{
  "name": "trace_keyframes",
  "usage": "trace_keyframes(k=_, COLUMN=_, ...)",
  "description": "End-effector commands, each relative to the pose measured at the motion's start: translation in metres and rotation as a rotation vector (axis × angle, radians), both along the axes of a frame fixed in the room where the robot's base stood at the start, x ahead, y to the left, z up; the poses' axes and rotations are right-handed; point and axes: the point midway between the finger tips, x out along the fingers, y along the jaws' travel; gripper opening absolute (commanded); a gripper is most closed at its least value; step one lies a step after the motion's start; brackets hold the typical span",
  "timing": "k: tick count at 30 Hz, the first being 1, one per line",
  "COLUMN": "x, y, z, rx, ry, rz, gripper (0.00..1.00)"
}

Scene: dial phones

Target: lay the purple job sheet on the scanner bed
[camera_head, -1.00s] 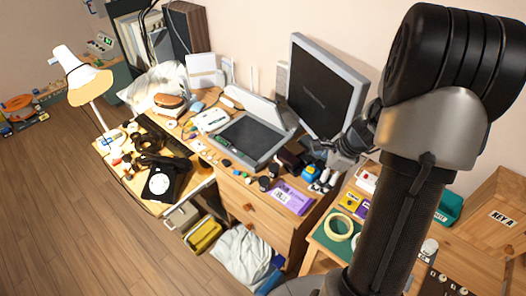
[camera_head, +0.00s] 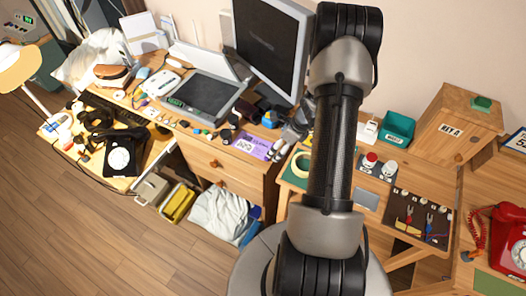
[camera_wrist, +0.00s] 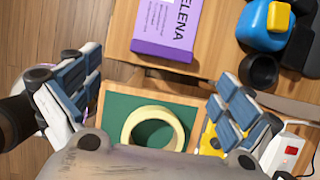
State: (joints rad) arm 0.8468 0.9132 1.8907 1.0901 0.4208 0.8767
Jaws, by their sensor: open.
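The purple job sheet (camera_head: 254,145) lies flat near the desk's front edge, right of the scanner. In the head view my arm mostly hides the gripper. The scanner bed (camera_head: 205,95) is a dark glass panel in a grey frame, with nothing large lying on it.
A monitor (camera_head: 268,45) stands behind the sheet. A blue bottle-like item (camera_wrist: 262,28) and dark cups are right of it. The tape roll (camera_wrist: 153,128) lies on a green mat. A black dial phone (camera_head: 115,150) is far left, a red phone (camera_head: 508,235) far right.

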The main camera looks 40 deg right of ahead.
Motion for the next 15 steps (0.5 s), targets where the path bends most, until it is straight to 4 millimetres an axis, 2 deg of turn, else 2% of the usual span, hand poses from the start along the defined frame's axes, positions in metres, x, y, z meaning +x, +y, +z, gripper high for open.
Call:
trace_keyframes(k=7, x=0.006, y=0.002, z=-0.013, rx=0.000, ry=0.000, rz=0.003, gripper=0.98)
trace_keyframes(k=15, x=0.023, y=0.007, z=-0.048, rx=-0.001, ry=0.001, rz=0.002, gripper=0.98)
